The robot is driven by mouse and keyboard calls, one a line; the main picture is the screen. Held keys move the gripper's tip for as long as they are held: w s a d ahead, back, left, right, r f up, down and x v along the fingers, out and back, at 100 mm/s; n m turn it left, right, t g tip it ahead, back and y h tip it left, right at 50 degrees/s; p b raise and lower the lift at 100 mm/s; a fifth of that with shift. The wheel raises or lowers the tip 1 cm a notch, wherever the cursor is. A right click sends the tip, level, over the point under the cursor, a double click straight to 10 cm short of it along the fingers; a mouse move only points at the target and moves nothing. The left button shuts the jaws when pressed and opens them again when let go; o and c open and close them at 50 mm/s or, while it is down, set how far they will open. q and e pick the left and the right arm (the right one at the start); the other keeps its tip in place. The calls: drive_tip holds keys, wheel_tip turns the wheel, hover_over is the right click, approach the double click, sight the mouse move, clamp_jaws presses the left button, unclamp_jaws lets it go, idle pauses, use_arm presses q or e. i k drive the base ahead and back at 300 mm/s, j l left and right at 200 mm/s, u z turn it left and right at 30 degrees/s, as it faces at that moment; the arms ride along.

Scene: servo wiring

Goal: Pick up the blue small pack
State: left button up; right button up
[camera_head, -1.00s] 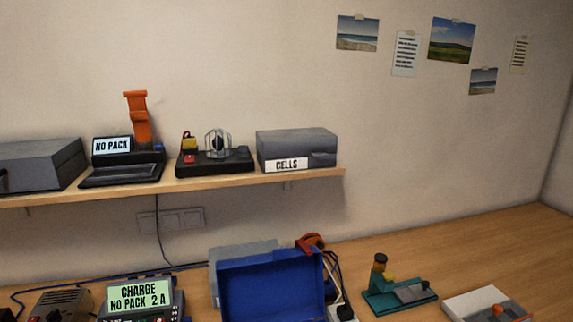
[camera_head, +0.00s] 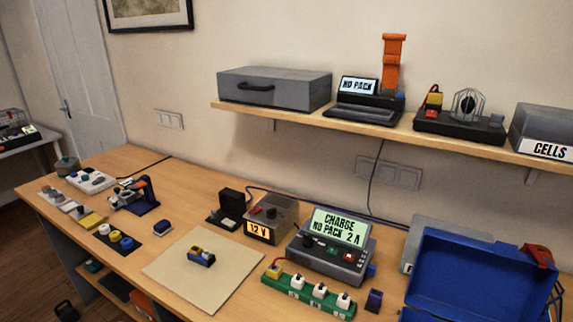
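Several small items with blue on them are in view, and I cannot tell for sure which is the blue small pack. A small dark blue and yellow block (camera_head: 201,256) lies on a beige mat (camera_head: 166,271) on the desk. A small dark block with a purple-blue face (camera_head: 373,300) stands at the right end of the green strip. Neither of my grippers is in view.
The charger (camera_head: 331,250) reads "CHARGE NO PACK 2 A". A 12 V box (camera_head: 270,219), a green strip with white plugs (camera_head: 309,293) and an open blue case (camera_head: 470,277) stand on the desk. A shelf (camera_head: 290,119) hangs above.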

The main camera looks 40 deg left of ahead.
sight(196, 253)
drive_tip(key=u, duration=2)
drive_tip(key=k+j, duration=0.05)
